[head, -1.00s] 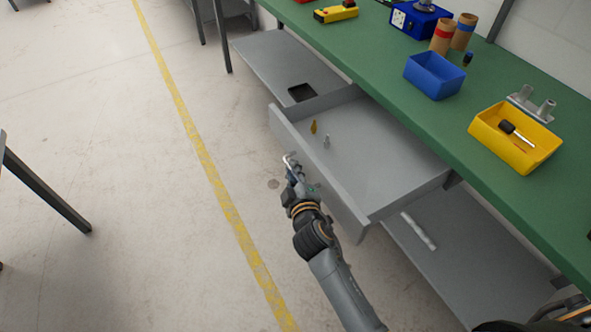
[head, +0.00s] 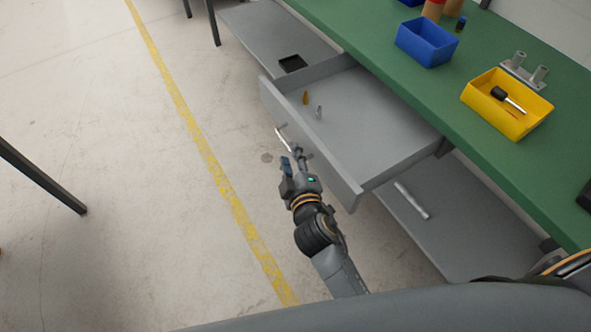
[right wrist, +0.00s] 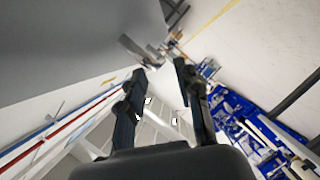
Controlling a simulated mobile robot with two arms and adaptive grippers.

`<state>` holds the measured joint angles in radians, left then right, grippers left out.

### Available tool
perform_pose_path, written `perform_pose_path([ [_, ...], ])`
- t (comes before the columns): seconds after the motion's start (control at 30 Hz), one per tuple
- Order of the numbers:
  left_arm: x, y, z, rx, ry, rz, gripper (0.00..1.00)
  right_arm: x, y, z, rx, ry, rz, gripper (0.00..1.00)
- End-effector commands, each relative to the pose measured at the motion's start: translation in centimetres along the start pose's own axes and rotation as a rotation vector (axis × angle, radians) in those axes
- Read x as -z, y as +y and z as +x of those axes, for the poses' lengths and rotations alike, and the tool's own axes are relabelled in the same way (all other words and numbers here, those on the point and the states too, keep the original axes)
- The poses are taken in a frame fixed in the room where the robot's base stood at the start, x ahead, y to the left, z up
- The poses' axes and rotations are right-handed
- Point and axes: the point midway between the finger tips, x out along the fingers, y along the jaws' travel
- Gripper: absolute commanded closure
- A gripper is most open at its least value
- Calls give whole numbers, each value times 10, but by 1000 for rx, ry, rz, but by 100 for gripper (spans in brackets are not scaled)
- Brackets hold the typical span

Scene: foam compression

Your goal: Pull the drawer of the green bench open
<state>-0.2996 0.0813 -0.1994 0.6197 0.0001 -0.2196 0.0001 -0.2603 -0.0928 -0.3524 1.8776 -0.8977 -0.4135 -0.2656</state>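The grey drawer (head: 375,125) under the green bench (head: 480,130) stands pulled well out, its inside showing in the head view. Its front panel (head: 322,150) faces the open floor on the left. A pale bar handle (head: 283,138) sits on the front; it also shows in the right wrist view (right wrist: 140,52). My right gripper (head: 292,160) is close to the handle, outside the front panel. In the right wrist view its two fingers (right wrist: 159,72) are spread, with the handle just beyond the tips and nothing clearly held. My left gripper is not in view.
A blue bin (head: 427,45) and a yellow bin (head: 507,120) stand on the bench top. A grey lower shelf (head: 450,235) runs beneath. The floor left of the drawer is clear.

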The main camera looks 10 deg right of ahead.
Motion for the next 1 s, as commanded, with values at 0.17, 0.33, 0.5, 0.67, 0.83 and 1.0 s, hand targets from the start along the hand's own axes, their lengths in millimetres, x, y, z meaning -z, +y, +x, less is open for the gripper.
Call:
perform_pose_path([
  [0.17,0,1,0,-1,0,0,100,0,-1,-36,2,0,2,66],
  [0.33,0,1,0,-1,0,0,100,0,-1,-55,1,0,1,66],
  [0.5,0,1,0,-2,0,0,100,0,0,-61,0,0,1,66],
  [0.67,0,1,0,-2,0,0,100,0,0,-61,0,1,0,66],
  [0.83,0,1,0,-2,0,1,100,0,0,-61,0,1,0,66],
  [1.0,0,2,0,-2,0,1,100,0,-1,-60,1,0,0,66],
])
